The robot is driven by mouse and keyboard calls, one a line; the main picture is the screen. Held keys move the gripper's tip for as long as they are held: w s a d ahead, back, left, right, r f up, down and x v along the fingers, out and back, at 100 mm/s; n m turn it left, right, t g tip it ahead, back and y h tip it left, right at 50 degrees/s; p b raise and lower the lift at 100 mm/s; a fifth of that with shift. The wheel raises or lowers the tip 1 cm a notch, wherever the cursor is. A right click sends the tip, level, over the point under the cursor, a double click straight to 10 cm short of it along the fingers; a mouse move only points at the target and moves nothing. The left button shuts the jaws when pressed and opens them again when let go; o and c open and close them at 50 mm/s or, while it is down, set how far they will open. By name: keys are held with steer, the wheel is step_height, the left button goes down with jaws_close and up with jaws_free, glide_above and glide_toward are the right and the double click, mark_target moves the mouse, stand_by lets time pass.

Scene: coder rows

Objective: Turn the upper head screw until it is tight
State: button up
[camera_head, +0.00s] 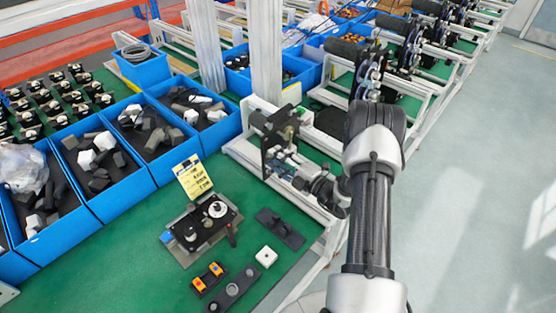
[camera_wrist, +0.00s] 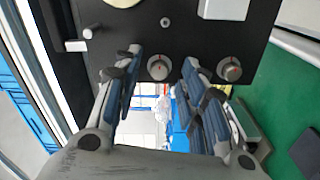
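A black plate (camera_wrist: 195,42) fills the top of the wrist view and carries two round grey knob-like screw heads. One screw head (camera_wrist: 158,68) lies between my fingertips in the picture. The other screw head (camera_wrist: 229,69) is to its right, outside the fingers and nearer the green table. The one between the fingertips looks like the upper one. My gripper (camera_wrist: 162,60) is open, with gaps on both sides of that head; I cannot tell its depth relative to it. In the head view my gripper (camera_head: 292,172) is at the coder unit (camera_head: 277,135), where the screws are too small to see.
Blue bins (camera_head: 90,165) of parts line the left of the green table (camera_head: 130,245). A black fixture with a yellow label (camera_head: 192,177), a white block (camera_head: 266,256) and orange pieces (camera_head: 208,278) lie in front. Aluminium posts (camera_head: 266,50) stand behind the unit. More units line the back.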

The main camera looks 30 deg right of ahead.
steer(key=v, duration=1.2)
steer(key=shift+a, duration=0.1)
